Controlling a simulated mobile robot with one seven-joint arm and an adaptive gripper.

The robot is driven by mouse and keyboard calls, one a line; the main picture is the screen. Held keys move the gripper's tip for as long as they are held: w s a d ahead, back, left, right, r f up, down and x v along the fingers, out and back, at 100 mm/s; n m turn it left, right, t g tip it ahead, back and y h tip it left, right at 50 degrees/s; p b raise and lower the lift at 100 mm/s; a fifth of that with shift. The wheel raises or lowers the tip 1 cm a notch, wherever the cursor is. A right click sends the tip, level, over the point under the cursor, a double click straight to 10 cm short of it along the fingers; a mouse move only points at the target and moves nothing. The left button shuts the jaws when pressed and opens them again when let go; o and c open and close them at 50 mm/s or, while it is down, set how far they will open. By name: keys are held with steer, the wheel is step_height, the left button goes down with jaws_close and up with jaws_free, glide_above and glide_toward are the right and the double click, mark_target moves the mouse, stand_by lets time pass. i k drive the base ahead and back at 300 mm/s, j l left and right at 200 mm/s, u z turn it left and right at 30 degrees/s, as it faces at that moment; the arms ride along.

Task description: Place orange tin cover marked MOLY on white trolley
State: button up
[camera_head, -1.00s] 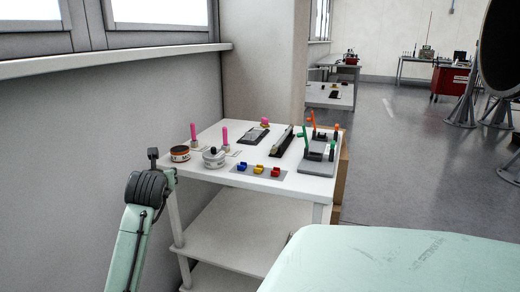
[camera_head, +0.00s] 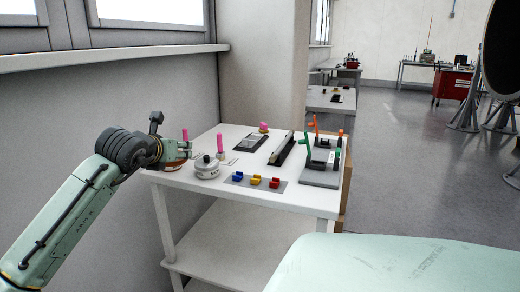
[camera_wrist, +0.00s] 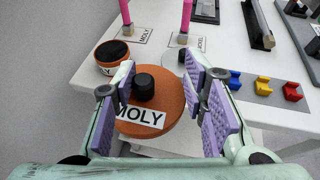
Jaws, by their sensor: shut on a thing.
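The orange tin cover (camera_wrist: 165,110), with a black knob and a white MOLY label, is between the purple-padded fingers of my gripper (camera_wrist: 172,92). My gripper is shut on it; the exact contact is hard to make out. In the wrist view the cover appears over the near edge of the white trolley (camera_wrist: 85,80). The open orange tin (camera_wrist: 104,68), dark inside, stands on the trolley just beyond the cover. In the head view my gripper (camera_head: 185,151) is over the left side of the trolley top (camera_head: 250,165); the cover cannot be told clearly there.
A grey lidded tin (camera_head: 206,168) stands right of my gripper. Pink-topped posts (camera_head: 221,143) stand behind it. A grey strip holds blue, yellow and red blocks (camera_head: 256,181). Grey fixtures (camera_head: 322,160) fill the right side. A wall and window sill (camera_head: 100,60) run along the left.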

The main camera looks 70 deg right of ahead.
mark_target(212, 145)
steer(key=i+l, duration=0.1)
steer(key=l, duration=0.35)
steer(key=i+l, duration=0.1)
steer(key=l, duration=0.3)
steer(key=i+l, duration=0.1)
steer(key=l, duration=0.35)
steer(key=i+l, duration=0.1)
steer(key=l, duration=0.35)
